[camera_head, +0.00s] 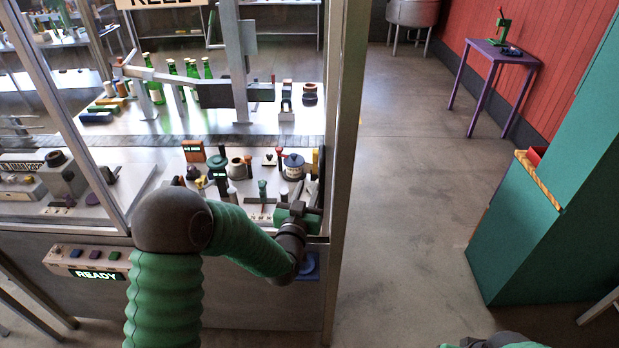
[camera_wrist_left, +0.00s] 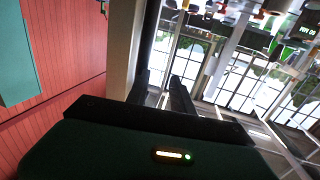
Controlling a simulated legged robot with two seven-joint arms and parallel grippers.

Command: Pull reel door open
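A white sign (camera_head: 165,3), cut off by the top edge, appears to read REEL. Below it is a metal-framed enclosure with a slanted frame bar (camera_head: 62,105) on the left and an upright post (camera_head: 346,140) on the right. I cannot tell clearly which framed part is the reel door or how far it stands open. My left gripper (camera_head: 312,207) is at the front right of the enclosure, beside the post. In the left wrist view its two dark fingers (camera_wrist_left: 159,82) stand apart, with no clearly gripped thing between them. My right gripper is not visible; only a bit of that arm shows at the bottom.
Green bottles (camera_head: 190,70) stand farther back. A control panel reading READY (camera_head: 95,273) is at the front left. The floor (camera_head: 405,200) right of the post is clear up to a teal cabinet (camera_head: 515,240).

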